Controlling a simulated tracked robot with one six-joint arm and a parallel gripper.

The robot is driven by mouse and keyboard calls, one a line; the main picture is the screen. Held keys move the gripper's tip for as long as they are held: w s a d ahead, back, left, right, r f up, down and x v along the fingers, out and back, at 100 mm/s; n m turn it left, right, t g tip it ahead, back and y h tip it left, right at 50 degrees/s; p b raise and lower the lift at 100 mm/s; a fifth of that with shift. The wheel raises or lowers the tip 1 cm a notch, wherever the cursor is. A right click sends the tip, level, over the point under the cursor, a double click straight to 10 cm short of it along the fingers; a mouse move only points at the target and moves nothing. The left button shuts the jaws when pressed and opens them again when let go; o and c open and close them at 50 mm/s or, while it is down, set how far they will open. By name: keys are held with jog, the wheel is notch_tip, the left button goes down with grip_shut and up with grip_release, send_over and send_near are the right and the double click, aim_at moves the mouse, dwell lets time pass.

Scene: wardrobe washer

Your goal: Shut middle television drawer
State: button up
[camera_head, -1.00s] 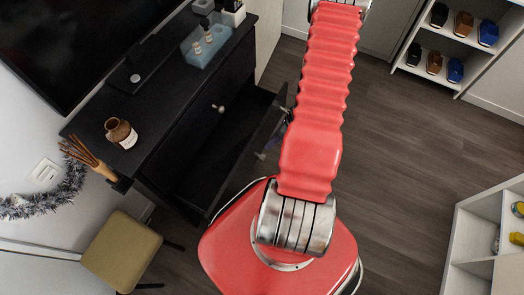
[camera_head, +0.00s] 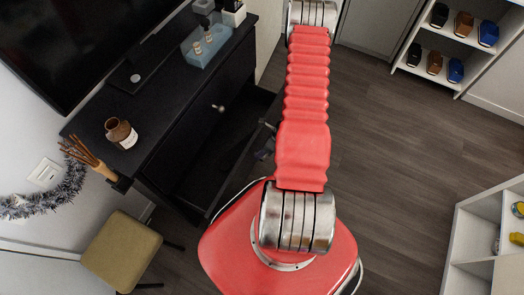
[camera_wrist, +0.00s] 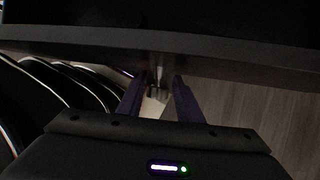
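The black television cabinet (camera_head: 160,130) stands at the left in the head view. Below its closed top drawer, which has a round knob (camera_head: 218,107), an open drawer (camera_head: 215,150) sticks out to the right. My arm hides part of its front. In the wrist view the dark drawer front (camera_wrist: 160,42) spans the top. A metal knob (camera_wrist: 158,76) on it lies just ahead of and between the fingertips of my gripper (camera_wrist: 152,82). The fingers are apart; contact with the knob cannot be told. My gripper is mostly hidden in the head view.
A beige stool (camera_head: 121,250) is at lower left. White shelves (camera_head: 480,240) stand at right. The wooden floor between is clear.

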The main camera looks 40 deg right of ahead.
jog(key=shift+w+f, duration=0.15)
jog(key=shift+f, duration=0.15)
jog(key=shift+c, duration=0.2)
grip_shut()
dwell(0.3)
